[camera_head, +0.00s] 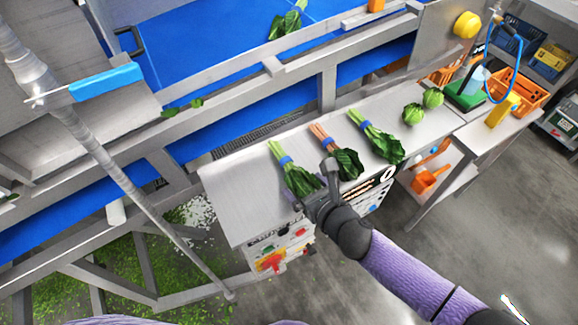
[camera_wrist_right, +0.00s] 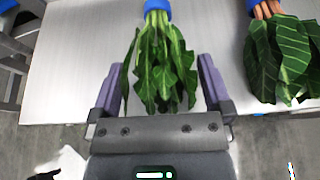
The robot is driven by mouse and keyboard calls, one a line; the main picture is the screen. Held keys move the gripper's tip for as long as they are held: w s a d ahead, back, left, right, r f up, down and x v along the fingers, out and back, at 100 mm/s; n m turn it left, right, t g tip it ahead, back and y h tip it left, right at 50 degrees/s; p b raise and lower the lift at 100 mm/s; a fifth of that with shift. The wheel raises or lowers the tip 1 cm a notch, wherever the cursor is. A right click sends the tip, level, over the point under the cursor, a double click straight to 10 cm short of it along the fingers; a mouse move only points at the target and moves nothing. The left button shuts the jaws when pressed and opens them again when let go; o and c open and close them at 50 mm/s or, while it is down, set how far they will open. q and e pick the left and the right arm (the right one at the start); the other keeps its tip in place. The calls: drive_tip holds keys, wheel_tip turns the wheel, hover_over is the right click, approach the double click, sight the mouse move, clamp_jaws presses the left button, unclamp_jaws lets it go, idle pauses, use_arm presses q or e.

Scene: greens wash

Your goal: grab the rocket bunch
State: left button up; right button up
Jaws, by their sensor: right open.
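The leftmost bunch on the steel bench has long pale green stems, a blue band and narrow lobed leaves; I take it for the rocket bunch (camera_head: 297,177). In the right wrist view the rocket bunch (camera_wrist_right: 160,62) lies between my fingers, its stems pointing away and its band at the top edge. My right gripper (camera_head: 321,182) is at the leaf end of this bunch, near the bench's front edge. In the wrist view the right gripper (camera_wrist_right: 160,82) is open, with a gap on both sides of the leaves. My left gripper is out of view.
A red-stemmed bunch (camera_head: 347,163) lies close to the right, also in the wrist view (camera_wrist_right: 283,58). Another green bunch (camera_head: 383,146) and two round green heads (camera_head: 413,114) lie farther right on the bench (camera_head: 235,190). A metal rail (camera_head: 240,112) runs behind.

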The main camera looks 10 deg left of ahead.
drive_tip(key=shift+s+d, duration=0.1)
drive_tip(key=shift+c, duration=0.4)
drive_tip(key=shift+r, duration=0.1)
drive_tip(key=c, duration=0.9)
